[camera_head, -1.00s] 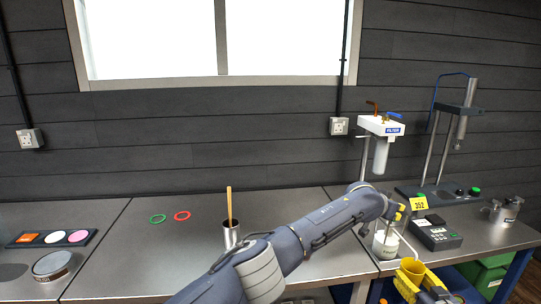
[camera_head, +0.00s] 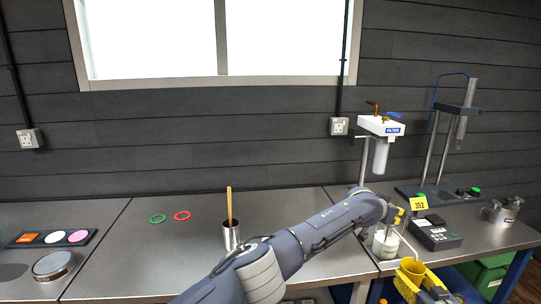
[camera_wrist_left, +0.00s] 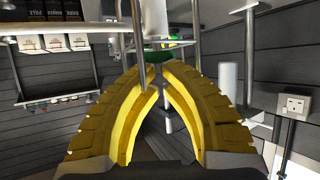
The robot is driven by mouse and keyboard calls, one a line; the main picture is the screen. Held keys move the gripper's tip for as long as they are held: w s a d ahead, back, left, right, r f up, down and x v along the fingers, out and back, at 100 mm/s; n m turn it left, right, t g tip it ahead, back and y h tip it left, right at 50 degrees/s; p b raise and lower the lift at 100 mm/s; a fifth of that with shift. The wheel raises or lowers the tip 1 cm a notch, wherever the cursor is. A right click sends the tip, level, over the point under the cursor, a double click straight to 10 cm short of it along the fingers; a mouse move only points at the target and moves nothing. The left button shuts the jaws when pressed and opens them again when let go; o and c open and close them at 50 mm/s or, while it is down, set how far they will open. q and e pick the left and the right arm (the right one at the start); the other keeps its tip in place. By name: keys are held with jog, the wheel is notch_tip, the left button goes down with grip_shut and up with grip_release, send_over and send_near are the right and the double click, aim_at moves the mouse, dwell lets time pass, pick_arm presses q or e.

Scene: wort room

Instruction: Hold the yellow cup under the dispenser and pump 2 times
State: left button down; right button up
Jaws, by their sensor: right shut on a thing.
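The yellow cup (camera_head: 412,267) is at the lower right of the head view, in my right gripper (camera_head: 420,283), whose yellow fingers are shut on it. The dispenser (camera_head: 385,245), a pale bottle with a thin spout bending to the right, stands at the table edge just left of the cup. The spout's end comes down near the cup's mouth. My left gripper (camera_head: 399,214) is above the dispenser's top, partly hidden by its own wrist. In the left wrist view its yellow fingers (camera_wrist_left: 160,82) come together at the tips, with nothing clear between them.
A filter unit (camera_head: 381,150) and a stand (camera_head: 440,140) rise behind.

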pick_arm(q)
jog(key=shift+f, duration=0.8)
dwell(0.8)
jog(key=shift+r, duration=1.8)
jog(key=shift+r, duration=3)
pick_arm(e)
jog(key=shift+s, duration=0.15)
jog(key=s+d, duration=0.1)
jog(key=s, duration=0.7)
jog(key=shift+s, duration=0.25)
jog(key=shift+d, duration=0.1)
